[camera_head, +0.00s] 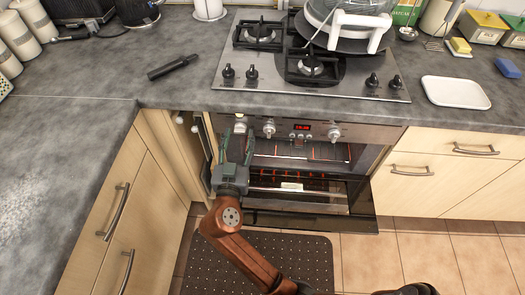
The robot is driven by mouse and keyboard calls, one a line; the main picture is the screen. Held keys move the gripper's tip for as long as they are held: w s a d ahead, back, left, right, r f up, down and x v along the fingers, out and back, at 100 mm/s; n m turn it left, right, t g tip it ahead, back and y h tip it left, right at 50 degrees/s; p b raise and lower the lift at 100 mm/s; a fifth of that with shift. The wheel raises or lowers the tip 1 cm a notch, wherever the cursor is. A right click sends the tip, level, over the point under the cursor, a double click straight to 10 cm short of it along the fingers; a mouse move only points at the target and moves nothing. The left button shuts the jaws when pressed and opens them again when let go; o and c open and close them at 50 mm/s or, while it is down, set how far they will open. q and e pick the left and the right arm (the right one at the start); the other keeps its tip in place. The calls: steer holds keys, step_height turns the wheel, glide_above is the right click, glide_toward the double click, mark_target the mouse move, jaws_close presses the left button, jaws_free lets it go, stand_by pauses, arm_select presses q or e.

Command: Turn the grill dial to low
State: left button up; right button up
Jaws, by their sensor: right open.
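The oven's control panel (360,133) runs below the counter edge and has a lit red display (302,126). It carries a left dial (241,122), a second dial (268,128) and a right dial (334,132). Their markings are too small to read, so I cannot tell which one is the grill dial or where it points. My right gripper (237,142) is open and empty, its fingers pointing up toward the left dial. The fingertips overlap the area around that dial in the picture; I cannot tell whether they touch it. My left gripper is out of view.
The oven (300,190) shows racks inside below the panel. A gas hob (350,82) with a pot and pan (345,25) sits above. A black utensil (172,67) and white tray (455,92) lie on the counter. A narrow cabinet door stands open at left.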

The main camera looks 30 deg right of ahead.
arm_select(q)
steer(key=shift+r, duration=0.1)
arm_select(e)
steer(key=n+p, duration=0.3)
steer(key=r+n+p, duration=0.1)
steer(key=n+p, duration=0.2)
steer(key=shift+d+r, duration=0.1)
steer(key=f+p+v, duration=0.1)
steer(key=p+v, duration=0.1)
steer(key=v, duration=0.5)
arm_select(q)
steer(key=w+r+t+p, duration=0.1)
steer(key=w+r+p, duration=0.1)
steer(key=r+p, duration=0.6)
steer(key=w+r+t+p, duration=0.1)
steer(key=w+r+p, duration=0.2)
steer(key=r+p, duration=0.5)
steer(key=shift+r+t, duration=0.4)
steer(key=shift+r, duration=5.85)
arm_select(e)
steer(key=shift+s+d+f+n+g+y, duration=0.45)
steer(key=shift+s+d+f+n+g, duration=0.95)
steer(key=shift+s+d+f+n, duration=1.35)
steer(key=shift+s+d+f+n+g+y, duration=0.5)
steer(key=shift+s+d+f+n+g, duration=0.9)
steer(key=shift+s+d+f+n, duration=1.3)
steer(key=shift+s+d+f+n+g+y, duration=0.45)
steer(key=shift+s+d+f+n+g, duration=1.3)
steer(key=shift+s+d+f, duration=1.6)
